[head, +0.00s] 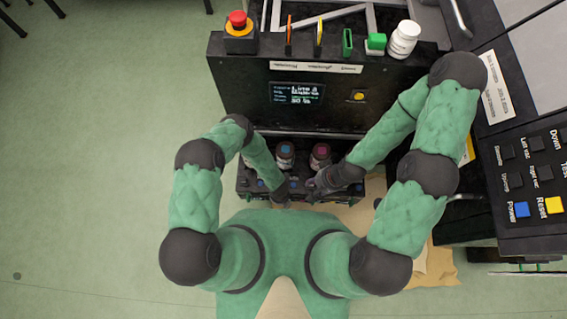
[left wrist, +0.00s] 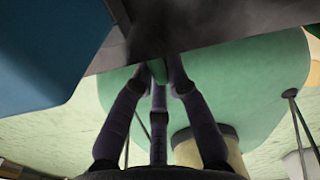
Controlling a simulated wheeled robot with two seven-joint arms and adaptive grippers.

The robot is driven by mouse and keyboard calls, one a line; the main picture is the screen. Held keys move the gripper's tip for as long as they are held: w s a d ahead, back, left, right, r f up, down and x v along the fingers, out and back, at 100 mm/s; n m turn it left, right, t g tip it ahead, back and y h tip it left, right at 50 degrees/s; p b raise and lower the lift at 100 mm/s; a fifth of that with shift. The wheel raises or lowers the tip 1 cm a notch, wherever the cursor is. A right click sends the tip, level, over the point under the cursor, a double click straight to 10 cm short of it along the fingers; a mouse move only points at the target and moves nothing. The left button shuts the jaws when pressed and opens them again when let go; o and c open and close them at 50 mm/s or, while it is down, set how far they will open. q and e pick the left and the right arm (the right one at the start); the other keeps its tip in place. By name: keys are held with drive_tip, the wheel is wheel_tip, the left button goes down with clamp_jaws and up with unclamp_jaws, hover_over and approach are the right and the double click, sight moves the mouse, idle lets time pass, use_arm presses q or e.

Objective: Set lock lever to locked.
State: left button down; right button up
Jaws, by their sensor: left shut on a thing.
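My left gripper (head: 280,194) is at the front edge of the low black unit (head: 245,172). In the left wrist view its fingers (left wrist: 158,75) are closed around a small dark green piece (left wrist: 158,72), which appears to be the lock lever, under a dark edge. Most of the lever is hidden, so I cannot tell its setting. My right gripper (head: 318,184) is just to the right, in front of the same unit. Its fingers are too small and dark to tell whether they are open.
Behind is a black cabinet with a display (head: 297,93) and a red stop button (head: 238,20). A button panel (head: 530,180) is at right.

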use_arm(q)
drive_tip(key=shift+s, duration=0.4)
drive_tip(key=c, duration=1.3)
unclamp_jaws()
drive_tip(key=shift+w+a, duration=0.1)
drive_tip(key=shift+w, duration=0.05)
drive_tip(key=shift+w+r, duration=0.15)
drive_tip(key=shift+r, duration=0.45)
wheel_tip(320, 180, up, 11)
drive_tip(key=shift+f, duration=0.1)
